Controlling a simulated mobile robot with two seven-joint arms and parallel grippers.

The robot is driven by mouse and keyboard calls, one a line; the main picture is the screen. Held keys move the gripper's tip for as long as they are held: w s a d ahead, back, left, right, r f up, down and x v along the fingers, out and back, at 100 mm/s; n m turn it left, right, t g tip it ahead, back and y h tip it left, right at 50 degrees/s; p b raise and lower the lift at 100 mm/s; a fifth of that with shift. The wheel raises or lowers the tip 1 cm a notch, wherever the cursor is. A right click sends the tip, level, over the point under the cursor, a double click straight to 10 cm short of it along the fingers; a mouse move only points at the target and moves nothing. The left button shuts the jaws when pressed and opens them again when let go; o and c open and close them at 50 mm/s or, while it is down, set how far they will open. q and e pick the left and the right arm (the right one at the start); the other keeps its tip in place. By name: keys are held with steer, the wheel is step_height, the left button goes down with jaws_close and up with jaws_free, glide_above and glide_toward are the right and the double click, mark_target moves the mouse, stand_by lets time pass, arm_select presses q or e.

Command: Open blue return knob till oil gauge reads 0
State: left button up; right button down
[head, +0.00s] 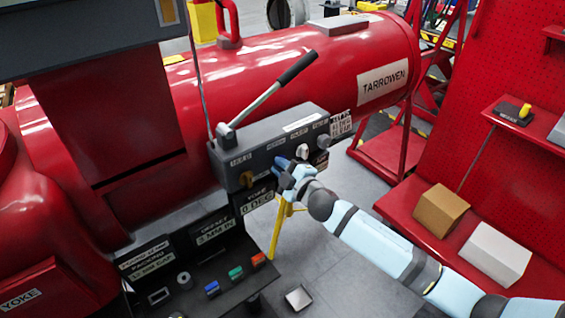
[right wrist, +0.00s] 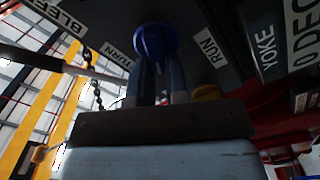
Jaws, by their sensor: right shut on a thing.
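The blue return knob (right wrist: 155,42) is on the underside or face of a dark grey panel, beside a partly readable label ending in "TURN" in the right wrist view. My right gripper (right wrist: 158,75) has its two fingers closed around the knob's sides. In the head view my right gripper (head: 284,166) is at the front face of the grey control box (head: 270,140), where it mostly hides the knob. I cannot make out an oil gauge reading. My left gripper is not in view.
The box carries a long lever (head: 265,100), a yellow knob (head: 246,179) and a white knob (head: 302,151). It sits against a red cylinder (head: 300,60) marked TARROWEN. A red bench (head: 445,240) with two boxes stands right.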

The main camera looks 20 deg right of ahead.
steer(key=shift+a+f+n+p, duration=0.1)
steer(key=shift+f+n+p, duration=0.1)
steer(key=shift+n, duration=1)
steer(key=shift+a+f+n+p, duration=0.1)
steer(key=shift+f+n+p, duration=0.05)
steer(key=shift+n, duration=1.05)
steer(key=c, duration=1.1)
jaws_free()
steer(key=shift+s+d, duration=0.1)
steer(key=shift+b+v, duration=0.5)
steer(key=shift+v, duration=6.35)
